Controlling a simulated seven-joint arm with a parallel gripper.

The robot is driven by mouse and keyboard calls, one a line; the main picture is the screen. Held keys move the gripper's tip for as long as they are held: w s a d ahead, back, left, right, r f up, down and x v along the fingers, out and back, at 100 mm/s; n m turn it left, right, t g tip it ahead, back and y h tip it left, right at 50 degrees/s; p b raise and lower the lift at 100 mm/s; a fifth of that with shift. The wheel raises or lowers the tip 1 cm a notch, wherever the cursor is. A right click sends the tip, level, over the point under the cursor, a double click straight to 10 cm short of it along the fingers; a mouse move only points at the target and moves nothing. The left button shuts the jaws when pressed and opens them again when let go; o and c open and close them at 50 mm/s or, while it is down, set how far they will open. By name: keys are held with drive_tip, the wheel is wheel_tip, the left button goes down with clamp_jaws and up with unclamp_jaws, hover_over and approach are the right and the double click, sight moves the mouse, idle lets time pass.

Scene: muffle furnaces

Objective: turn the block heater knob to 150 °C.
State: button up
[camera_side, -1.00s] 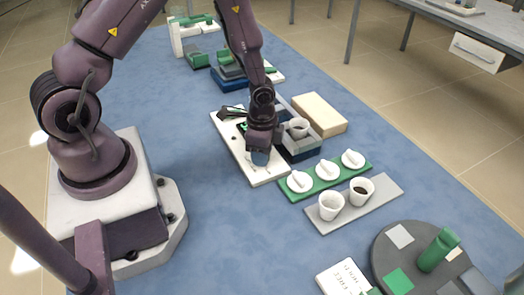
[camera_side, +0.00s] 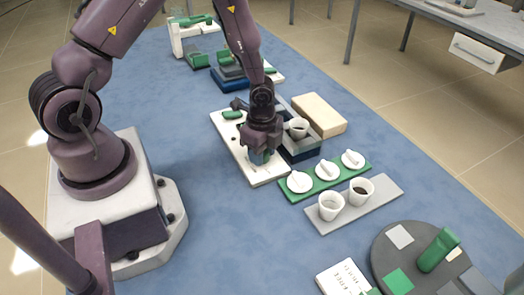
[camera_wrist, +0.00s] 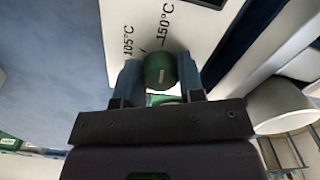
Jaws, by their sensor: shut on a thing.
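The block heater knob (camera_wrist: 160,72) is round and green with a small pale mark, on a white panel (camera_wrist: 180,18) printed with 105 °C and 150 °C. In the wrist view my gripper (camera_wrist: 159,78) has one blue-grey finger on each side of the knob and is shut on it. The 150 °C label lies just beyond the knob, and the 105 °C label is to its left. I cannot tell exactly where the knob points. In the side view my gripper (camera_side: 260,158) is low over the front part of the white panel (camera_side: 268,177) and mostly hides the knob.
A green rack (camera_side: 311,185) with white lidded pieces and a grey tray (camera_side: 385,198) with two cups are to the right. Blue table is free at left.

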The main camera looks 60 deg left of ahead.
drive_tip(key=o, duration=0.9)
drive_tip(key=shift+r, duration=0.1)
wheel_tip(320, 180, up, 13)
drive_tip(key=shift+f, duration=0.1)
